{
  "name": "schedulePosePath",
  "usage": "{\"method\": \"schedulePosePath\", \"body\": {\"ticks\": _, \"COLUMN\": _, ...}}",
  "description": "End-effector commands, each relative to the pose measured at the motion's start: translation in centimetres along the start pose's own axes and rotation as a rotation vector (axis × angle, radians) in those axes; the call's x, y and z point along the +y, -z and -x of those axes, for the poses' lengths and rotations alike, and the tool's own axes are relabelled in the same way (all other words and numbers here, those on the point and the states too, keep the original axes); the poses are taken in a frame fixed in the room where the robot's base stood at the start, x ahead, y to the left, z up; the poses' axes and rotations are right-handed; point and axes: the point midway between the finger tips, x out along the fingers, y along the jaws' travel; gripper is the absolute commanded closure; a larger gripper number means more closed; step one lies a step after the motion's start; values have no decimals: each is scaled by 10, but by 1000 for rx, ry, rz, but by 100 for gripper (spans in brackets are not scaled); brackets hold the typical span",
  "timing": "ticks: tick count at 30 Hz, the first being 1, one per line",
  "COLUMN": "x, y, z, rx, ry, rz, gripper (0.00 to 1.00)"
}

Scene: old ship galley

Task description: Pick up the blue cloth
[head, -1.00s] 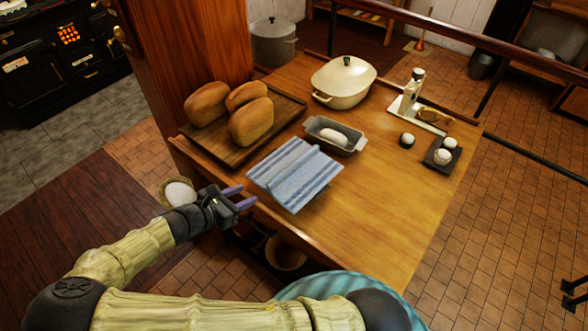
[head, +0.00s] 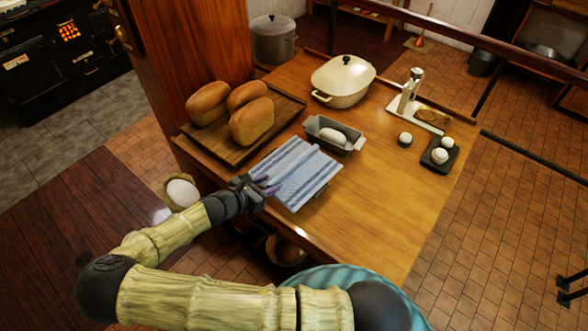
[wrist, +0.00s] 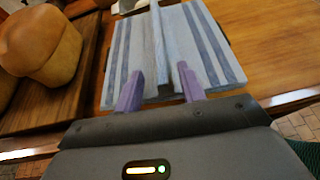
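The blue cloth (head: 308,172) is pale with darker blue stripes and lies flat near the table's front left edge. A raised fold runs along its middle. In the wrist view the cloth (wrist: 210,50) fills the upper middle, and its fold stands upright between my two purple fingers. My gripper (head: 268,185) is at the cloth's near left edge. In the wrist view my gripper (wrist: 163,82) is open, one finger on each side of the fold, with gaps showing. Whether the fingertips touch the cloth below cannot be told.
A wooden board (head: 282,112) with loaves (head: 252,122) lies left of the cloth. A grey loaf tin (head: 347,146) stands just behind it. A cream lidded pot (head: 343,80) is farther back.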

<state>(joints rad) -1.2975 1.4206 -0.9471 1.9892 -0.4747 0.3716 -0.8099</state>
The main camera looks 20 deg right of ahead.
Motion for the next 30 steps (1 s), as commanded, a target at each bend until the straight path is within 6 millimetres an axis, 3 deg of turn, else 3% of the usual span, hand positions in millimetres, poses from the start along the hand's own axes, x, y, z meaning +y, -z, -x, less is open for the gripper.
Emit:
{"method": "schedulePosePath", "body": {"ticks": 12, "x": -3, "y": -6, "z": -47, "rx": -2, "ry": 2, "rz": 0, "gripper": 60}}
{"method": "schedulePosePath", "body": {"ticks": 29, "x": -3, "y": -5, "z": -48, "rx": -1, "ry": 1, "rz": 0, "gripper": 60}}
{"method": "schedulePosePath", "body": {"ticks": 30, "x": -3, "y": -5, "z": -48, "rx": -1, "ry": 1, "rz": 0, "gripper": 68}}
